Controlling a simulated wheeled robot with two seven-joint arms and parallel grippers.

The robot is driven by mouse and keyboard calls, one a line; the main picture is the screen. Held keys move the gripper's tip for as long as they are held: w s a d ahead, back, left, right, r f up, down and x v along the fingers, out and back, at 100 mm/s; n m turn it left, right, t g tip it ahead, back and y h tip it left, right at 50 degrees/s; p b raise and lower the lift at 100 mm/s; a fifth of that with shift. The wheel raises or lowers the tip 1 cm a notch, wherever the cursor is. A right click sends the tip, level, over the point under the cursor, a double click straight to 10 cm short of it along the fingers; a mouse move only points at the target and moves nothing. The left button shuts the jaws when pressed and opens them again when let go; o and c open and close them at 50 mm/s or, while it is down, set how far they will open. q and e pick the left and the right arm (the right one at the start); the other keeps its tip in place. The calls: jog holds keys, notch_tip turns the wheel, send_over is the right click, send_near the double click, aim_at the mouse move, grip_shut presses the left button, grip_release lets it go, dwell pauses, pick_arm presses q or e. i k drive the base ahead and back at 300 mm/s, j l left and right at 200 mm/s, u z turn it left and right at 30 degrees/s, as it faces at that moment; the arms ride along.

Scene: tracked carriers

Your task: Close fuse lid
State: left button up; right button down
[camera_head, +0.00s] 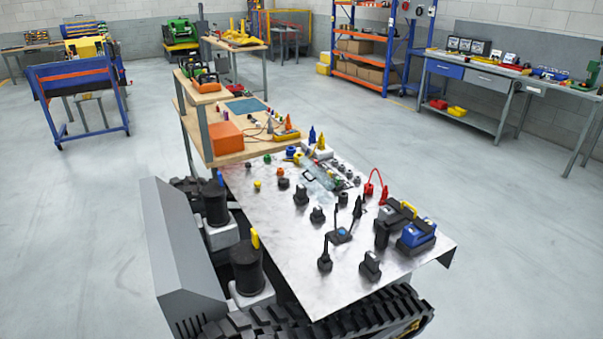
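A metal-topped deck (290,245) of a tracked carrier stands in front of me in the head view. Near its middle lies a small pale, see-through panel (321,180), which may be the fuse lid. It is too small to tell surely whether it is a lid or whether it is open. A dark handle-like loop (308,175) is at its left edge. Small greenish parts (335,173) sit beside it on the right. Neither of my grippers shows in this view.
Black knobs and levers (342,236), a red looped cable (376,182) and a blue-and-black block (417,235) stand on the deck's right half. A wooden bench (236,152) with an orange box (222,142) adjoins the far end. Open floor (510,240) lies to the right.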

aim_at(311, 172)
jog(key=z, duration=1.45)
jog(key=i+z, duration=0.25)
jog(key=i, duration=0.8)
jog(key=i+j+z, duration=0.1)
jog(key=i+z, duration=0.2)
jog(key=i, duration=0.75)
jog(key=i+u, duration=0.25)
jog(key=i, duration=0.4)
jog(key=i+l+u, duration=0.15)
jog(key=i+u, duration=0.15)
jog(key=i, duration=0.3)
jog(key=i+j+u, duration=0.15)
jog(key=i+u, duration=0.2)
jog(key=u, duration=0.15)
jog(key=i+u, duration=0.45)
jog(key=i+l+u, duration=0.1)
jog(key=i+u, duration=0.2)
jog(key=u, duration=0.2)
jog(key=i+j+u, duration=0.1)
jog(key=i+u, duration=0.2)
jog(key=i, duration=0.4)
jog(key=i+u, duration=0.3)
jog(key=i, duration=0.35)
jog(key=i+j+z, duration=0.1)
jog(key=i+z, duration=0.25)
jog(key=i, duration=1.1)
